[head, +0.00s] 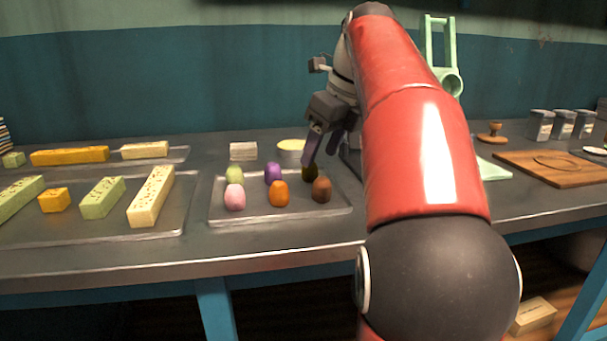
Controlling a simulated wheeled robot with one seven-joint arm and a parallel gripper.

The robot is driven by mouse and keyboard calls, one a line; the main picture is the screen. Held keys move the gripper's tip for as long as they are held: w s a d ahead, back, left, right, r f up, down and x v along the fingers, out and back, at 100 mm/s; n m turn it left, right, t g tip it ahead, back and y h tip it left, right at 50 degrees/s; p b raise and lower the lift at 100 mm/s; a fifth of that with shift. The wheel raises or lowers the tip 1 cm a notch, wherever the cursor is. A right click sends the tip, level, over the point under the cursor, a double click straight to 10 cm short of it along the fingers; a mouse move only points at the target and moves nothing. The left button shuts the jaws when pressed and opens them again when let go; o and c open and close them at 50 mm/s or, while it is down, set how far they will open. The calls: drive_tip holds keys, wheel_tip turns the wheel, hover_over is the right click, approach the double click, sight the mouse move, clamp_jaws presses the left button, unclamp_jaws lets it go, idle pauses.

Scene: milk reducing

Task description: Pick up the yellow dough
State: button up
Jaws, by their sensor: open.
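A dark olive-yellow dough piece (310,172), likely the yellow dough, sits in the back right of a metal tray (218,212) in the head view. It looks shaded, and my gripper's finger partly covers its top. My gripper (319,159) is open and points down just above and beside this piece. I cannot tell whether the fingers touch it or straddle it. A yellow-green piece (234,175) sits at the back left of the same tray.
The tray also holds purple (273,174), pink (235,197), orange (280,194) and brown (322,189) pieces close by. A pale round dish (291,146) and a small block (243,151) stand behind. Another tray (100,238) with bars lies left. My arm hides the counter's middle.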

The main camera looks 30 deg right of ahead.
sight(313, 166)
drive_tip(key=b+x, duration=0.1)
drive_tip(key=x, duration=0.3)
drive_tip(key=shift+w+f, duration=0.25)
drive_tip(key=shift+a, duration=0.1)
drive_tip(key=c, duration=1.1)
drive_tip(key=shift+o, duration=0.2)
drive_tip(key=shift+r, duration=0.1)
